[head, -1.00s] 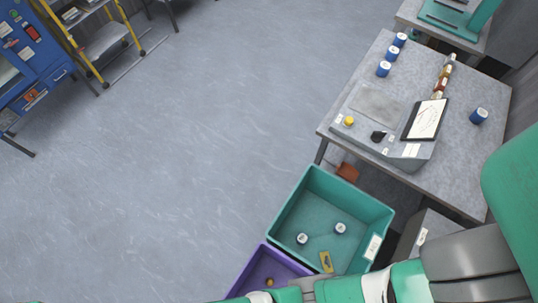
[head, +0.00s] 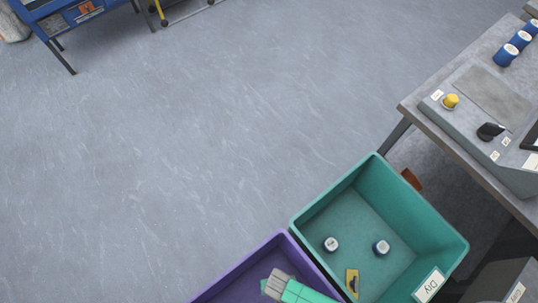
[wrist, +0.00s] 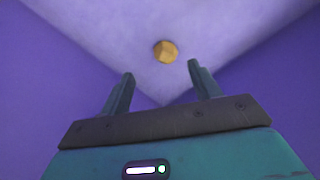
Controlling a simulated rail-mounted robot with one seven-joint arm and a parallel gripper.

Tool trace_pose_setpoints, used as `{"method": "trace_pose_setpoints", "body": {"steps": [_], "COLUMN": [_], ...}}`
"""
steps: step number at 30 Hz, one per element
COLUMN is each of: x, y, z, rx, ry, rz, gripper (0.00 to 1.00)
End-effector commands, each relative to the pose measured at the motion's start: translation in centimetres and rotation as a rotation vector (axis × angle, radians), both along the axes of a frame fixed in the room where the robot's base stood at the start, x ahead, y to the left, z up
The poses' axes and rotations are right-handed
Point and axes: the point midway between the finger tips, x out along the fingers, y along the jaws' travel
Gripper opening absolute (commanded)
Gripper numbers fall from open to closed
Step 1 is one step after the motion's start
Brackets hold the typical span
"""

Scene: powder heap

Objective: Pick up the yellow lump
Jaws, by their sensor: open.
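The yellow lump (wrist: 165,52) is small, rounded and orange-yellow. In the wrist view it lies inside the purple bin (wrist: 50,95), near where the bin's walls and floor meet. My gripper (wrist: 160,68) is open and empty, with its two dark fingers pointing toward the lump. The lump appears just beyond the fingertips and between their lines, with no contact visible. In the head view my arm reaches over the purple bin (head: 236,277), and the lump does not show there.
A grey table (head: 425,115) at right carries a console with a yellow knob (head: 450,101). Open floor lies to the left.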

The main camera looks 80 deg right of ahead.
Motion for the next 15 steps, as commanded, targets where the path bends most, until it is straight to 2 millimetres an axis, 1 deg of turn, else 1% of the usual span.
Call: {"method": "trace_pose_setpoints", "body": {"steps": [1, 4, 10, 13, 15], "x": [0.2, 0.2, 0.3, 0.4, 0.4], "y": [0.0, 0.0, -0.1, -0.1, -0.1], "z": [0.4, 0.3, -2.2, -2.2, -2.7], "rx": [-0.001, 0.0, 0.0, -0.001, -0.001], "ry": [-0.004, -0.005, -0.005, -0.007, -0.008], "rz": [0.001, 0.002, 0.004, 0.004, 0.004], "gripper": [0.62, 0.62, 0.62, 0.62, 0.62]}}
